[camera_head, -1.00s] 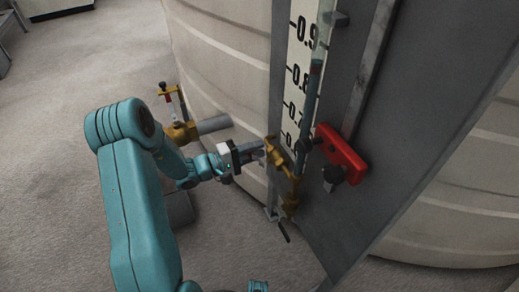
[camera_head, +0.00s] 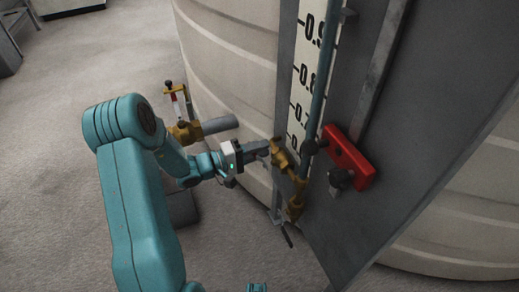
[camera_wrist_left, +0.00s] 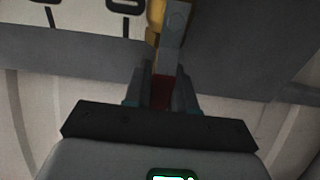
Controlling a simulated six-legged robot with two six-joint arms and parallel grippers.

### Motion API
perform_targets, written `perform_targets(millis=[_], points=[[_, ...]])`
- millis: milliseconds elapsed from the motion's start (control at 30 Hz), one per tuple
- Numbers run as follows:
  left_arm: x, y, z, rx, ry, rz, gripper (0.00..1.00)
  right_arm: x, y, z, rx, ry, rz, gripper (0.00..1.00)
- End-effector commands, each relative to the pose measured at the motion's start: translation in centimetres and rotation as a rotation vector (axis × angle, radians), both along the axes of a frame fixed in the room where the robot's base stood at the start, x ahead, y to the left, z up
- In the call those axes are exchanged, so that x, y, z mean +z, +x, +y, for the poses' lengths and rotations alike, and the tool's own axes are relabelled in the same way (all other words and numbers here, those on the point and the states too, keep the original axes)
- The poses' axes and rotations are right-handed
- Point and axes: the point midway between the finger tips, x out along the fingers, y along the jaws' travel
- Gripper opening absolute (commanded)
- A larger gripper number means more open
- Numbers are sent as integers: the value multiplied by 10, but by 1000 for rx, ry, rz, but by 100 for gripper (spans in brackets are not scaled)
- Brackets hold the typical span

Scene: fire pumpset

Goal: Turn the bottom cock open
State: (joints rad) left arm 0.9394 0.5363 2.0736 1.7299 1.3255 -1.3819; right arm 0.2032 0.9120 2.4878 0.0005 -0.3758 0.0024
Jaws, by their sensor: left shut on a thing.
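The bottom cock (camera_head: 284,160) is a brass fitting at the foot of the sight tube (camera_head: 318,85), low on the grey gauge panel. My left gripper (camera_head: 266,149) reaches it from the left and is shut on its lever. In the left wrist view the grey lever (camera_wrist_left: 170,50) runs up from between my fingers (camera_wrist_left: 162,92), with some brass (camera_wrist_left: 154,22) beside it. The right gripper is not in view.
A red block (camera_head: 348,158) with black knobs sits right of the tube. A smaller brass elbow (camera_head: 295,208) with a dark lever hangs below the cock. Another brass valve (camera_head: 184,132) on a grey pipe stands behind my left arm. The large pale tank (camera_head: 222,60) curves behind.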

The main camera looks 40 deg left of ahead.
Motion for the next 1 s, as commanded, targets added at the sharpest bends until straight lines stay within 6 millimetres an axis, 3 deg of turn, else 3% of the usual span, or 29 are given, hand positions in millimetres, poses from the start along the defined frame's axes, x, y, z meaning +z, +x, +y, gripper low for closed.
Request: perform_targets(millis=[33,67,100,400,533,1000], points=[[1,0,-1,-4,3,-5,0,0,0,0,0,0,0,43],[1,1,-1,-4,3,-4,34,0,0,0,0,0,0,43],[1,1,-1,-3,3,-4,46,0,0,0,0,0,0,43],[1,0,0,-1,1,-1,46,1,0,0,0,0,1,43],[2,-10,6,3,0,0,46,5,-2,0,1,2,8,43],[3,-117,50,4,1,0,46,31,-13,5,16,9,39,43]])
